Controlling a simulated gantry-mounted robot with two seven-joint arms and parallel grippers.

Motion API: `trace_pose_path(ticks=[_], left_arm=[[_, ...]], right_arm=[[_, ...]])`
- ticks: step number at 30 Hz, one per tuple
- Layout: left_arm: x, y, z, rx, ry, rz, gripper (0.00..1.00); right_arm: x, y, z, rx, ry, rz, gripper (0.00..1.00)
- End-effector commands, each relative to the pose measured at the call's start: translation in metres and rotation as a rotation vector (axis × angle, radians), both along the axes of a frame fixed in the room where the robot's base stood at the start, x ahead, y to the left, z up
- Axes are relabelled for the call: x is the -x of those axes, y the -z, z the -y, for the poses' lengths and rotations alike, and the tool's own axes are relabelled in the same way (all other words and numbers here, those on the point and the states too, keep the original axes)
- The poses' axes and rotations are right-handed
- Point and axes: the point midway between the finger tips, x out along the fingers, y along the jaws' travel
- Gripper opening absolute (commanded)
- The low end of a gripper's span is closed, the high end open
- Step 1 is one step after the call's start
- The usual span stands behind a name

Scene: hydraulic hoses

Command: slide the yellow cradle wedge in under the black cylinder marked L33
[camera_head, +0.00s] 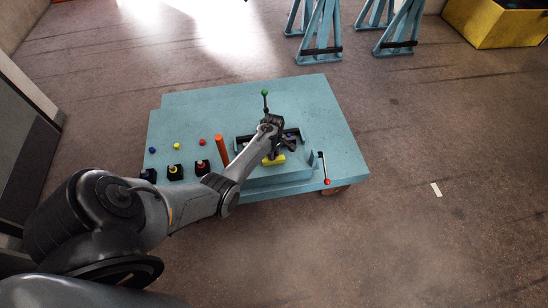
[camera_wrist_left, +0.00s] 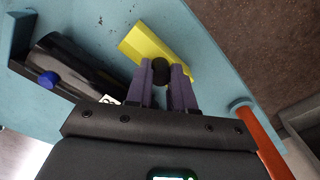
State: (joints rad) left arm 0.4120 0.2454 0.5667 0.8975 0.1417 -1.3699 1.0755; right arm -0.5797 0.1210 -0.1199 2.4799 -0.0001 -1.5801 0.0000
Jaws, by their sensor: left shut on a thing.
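The yellow cradle wedge (camera_wrist_left: 148,38) lies beside the black cylinder in the left wrist view, with a strip of blue surface between them. It also shows in the head view (camera_head: 271,161), at the near side of the blue cradle. My left gripper (camera_wrist_left: 168,75) is shut on the wedge's black knob (camera_wrist_left: 160,66). In the head view my left gripper (camera_head: 278,150) is partly hidden by its own wrist. The black cylinder (camera_wrist_left: 62,58) has a blue knob; a white label beside my gripper is mostly hidden, its marking unreadable. My right gripper is out of view.
An orange post (camera_head: 221,149) stands left of the cradle. Several coloured knobs and black fittings are at the left of the blue table (camera_head: 210,105).

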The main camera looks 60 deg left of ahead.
Motion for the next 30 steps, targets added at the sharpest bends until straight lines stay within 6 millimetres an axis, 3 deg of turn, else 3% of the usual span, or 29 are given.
trace_pose_path(ticks=[3,11,12,16,25,30], left_arm=[[-0.002,0.002,-0.009,0.001,-0.002,-0.001,0.00],[-0.002,0.001,-0.009,0.001,-0.001,-0.001,0.00],[-0.002,0.001,-0.009,0.001,-0.001,-0.001,0.29],[-0.002,0.001,-0.009,0.001,-0.001,-0.001,0.48],[-0.003,0.000,-0.009,0.001,-0.001,-0.001,0.48],[-0.003,-0.013,-0.009,0.000,-0.001,0.000,0.48]], right_arm=[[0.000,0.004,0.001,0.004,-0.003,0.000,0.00],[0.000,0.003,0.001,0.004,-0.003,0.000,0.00],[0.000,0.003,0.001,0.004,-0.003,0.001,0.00],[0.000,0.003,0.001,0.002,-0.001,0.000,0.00],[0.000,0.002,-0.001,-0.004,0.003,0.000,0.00],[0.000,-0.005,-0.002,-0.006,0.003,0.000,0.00]])
